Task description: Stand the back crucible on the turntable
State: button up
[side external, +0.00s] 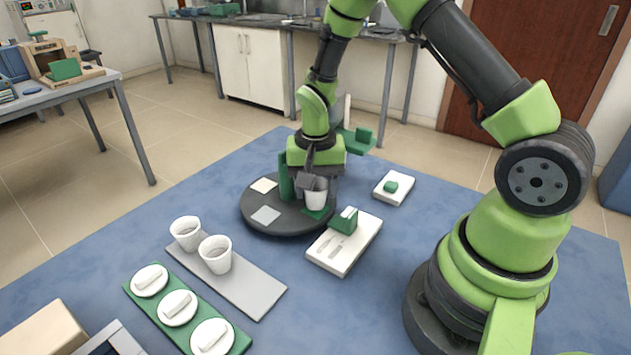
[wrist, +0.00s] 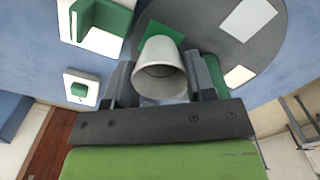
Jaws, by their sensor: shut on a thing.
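My gripper (side external: 314,185) is shut on a white crucible (side external: 316,200), with one finger on each side of it in the wrist view (wrist: 160,78). The crucible (wrist: 160,58) looks upright and is over the dark round turntable (side external: 288,224), at a green square pad (side external: 321,214). I cannot tell whether its base touches the pad. The turntable (wrist: 208,38) also bears a white pad (side external: 264,185) and a grey pad (side external: 265,215). Two more white crucibles, one behind (side external: 186,234) and one in front (side external: 216,255), stand on a grey plate (side external: 255,291).
A green tray (side external: 240,345) with three white lids lies at the front. A white plate (side external: 340,265) with a green block (side external: 343,222) is close to the turntable's right. A small white plate (side external: 397,196) with a green piece is farther right. Blue mat left of the turntable is clear.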

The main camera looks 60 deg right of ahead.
jog(key=shift+f, duration=0.3)
jog(key=shift+f, duration=0.1)
jog(key=o, duration=1.4)
jog(key=shift+f, duration=0.1)
notch_tip(320, 180, up, 8)
jog(key=shift+r, duration=0.1)
dwell(0.4)
